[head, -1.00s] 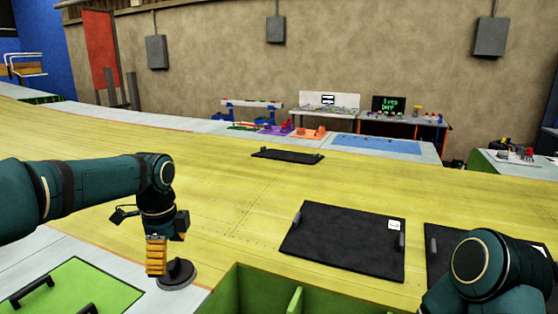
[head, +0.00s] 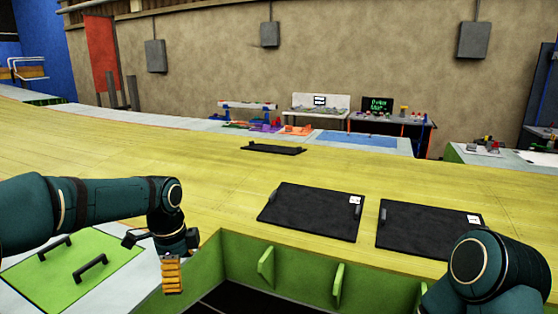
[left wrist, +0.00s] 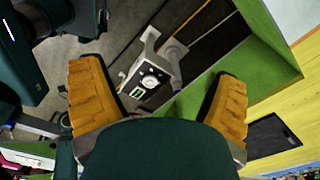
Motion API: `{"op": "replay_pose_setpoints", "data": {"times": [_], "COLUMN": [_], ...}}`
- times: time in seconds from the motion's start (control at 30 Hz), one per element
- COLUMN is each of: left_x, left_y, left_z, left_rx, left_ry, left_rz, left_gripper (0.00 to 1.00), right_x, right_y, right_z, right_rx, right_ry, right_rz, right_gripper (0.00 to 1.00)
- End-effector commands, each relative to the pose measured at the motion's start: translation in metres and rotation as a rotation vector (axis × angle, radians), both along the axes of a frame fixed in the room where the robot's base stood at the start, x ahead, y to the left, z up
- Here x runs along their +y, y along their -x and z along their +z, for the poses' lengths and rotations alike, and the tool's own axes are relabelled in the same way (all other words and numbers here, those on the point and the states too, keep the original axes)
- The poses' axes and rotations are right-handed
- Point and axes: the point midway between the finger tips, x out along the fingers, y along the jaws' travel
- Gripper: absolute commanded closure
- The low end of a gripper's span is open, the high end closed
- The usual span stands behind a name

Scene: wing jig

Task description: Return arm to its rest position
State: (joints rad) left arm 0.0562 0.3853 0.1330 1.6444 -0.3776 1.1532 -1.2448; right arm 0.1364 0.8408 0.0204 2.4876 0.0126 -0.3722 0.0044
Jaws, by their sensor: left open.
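My left arm (head: 90,205) comes in from the left in the head view. Its gripper (head: 172,275) points down beside the left wall of the green open box, with yellow ribbed fingers. In the left wrist view the left gripper (left wrist: 160,78) has its two yellow fingers wide apart, with nothing between them. A link of my right arm (head: 490,268) shows at the lower right of the head view. My right gripper is out of sight.
The green box (head: 300,262) opens in front of me, close to the left gripper. The yellow wing surface (head: 220,170) bears black handled panels (head: 315,211), (head: 430,230). A green handled panel (head: 70,272) lies on the left. Benches (head: 365,140) stand far behind.

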Motion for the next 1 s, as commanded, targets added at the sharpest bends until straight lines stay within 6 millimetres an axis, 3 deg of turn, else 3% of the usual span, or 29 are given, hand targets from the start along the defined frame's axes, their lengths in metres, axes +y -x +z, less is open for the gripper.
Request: {"op": "replay_pose_setpoints", "data": {"times": [0.03,0.27,0.4,0.6,0.8,1.0], "left_x": [-0.009,-0.060,-0.089,-0.114,-0.118,-0.116], "left_y": [0.001,0.020,0.054,0.118,0.171,0.188], "left_z": [-0.029,-0.152,-0.229,-0.311,-0.350,-0.359], "left_rx": [0.008,0.041,0.089,0.161,0.192,0.191], "left_ry": [0.027,0.181,0.273,0.351,0.370,0.374], "left_rz": [0.048,0.386,0.679,1.134,1.477,1.601], "left_gripper": [0.11,0.11,0.11,0.11,0.11,0.11], "right_x": [0.000,0.001,0.001,0.002,0.002,0.003], "right_y": [0.000,0.001,0.002,0.003,0.005,0.005], "right_z": [-0.004,-0.015,-0.023,-0.033,-0.039,-0.041], "right_rx": [0.000,0.003,0.007,0.010,0.013,0.014], "right_ry": [0.000,0.000,0.000,0.001,0.001,0.001], "right_rz": [0.001,0.004,0.005,0.009,0.011,0.011], "right_gripper": [0.55,0.55,0.55,0.55,0.55,0.55]}}
